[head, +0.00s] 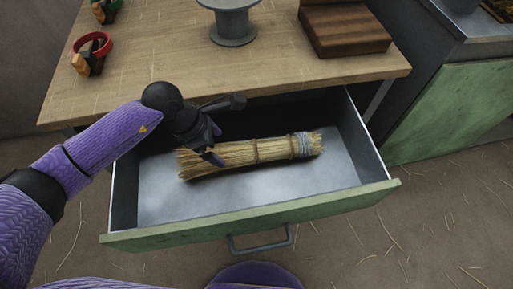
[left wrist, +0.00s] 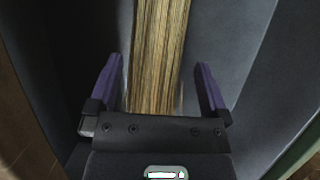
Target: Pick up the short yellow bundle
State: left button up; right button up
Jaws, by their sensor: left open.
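The short yellow bundle (head: 245,153) of straw lies in an open drawer, slightly tilted across its floor. Dark bands cross it, and a grey wrap circles its right end. My left gripper (head: 214,143) is above the left part of the bundle in the head view. In the left wrist view, my left gripper (left wrist: 162,90) is open, with one purple finger on each side of the straw bundle (left wrist: 158,55). There are gaps between the fingers and the straw. My right gripper is in neither view.
The open drawer (head: 250,214) has raised walls around the bundle and a handle in front. A wooden tabletop (head: 160,50) overhangs its back. A green cabinet (head: 440,112) stands at right.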

aim_at(224, 150)
pick_arm(q)
jog(key=b+x, duration=0.3)
jog(key=x, duration=0.3)
jog(key=shift+w, duration=0.15)
jog(key=shift+r, duration=0.2)
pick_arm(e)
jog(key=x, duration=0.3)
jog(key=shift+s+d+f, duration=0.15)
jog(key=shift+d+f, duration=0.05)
pick_arm(q)
jog(key=shift+f, duration=0.2)
jog(key=shift+c, duration=0.3)
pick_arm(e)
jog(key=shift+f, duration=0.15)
pick_arm(q)
jog(key=c, duration=1)
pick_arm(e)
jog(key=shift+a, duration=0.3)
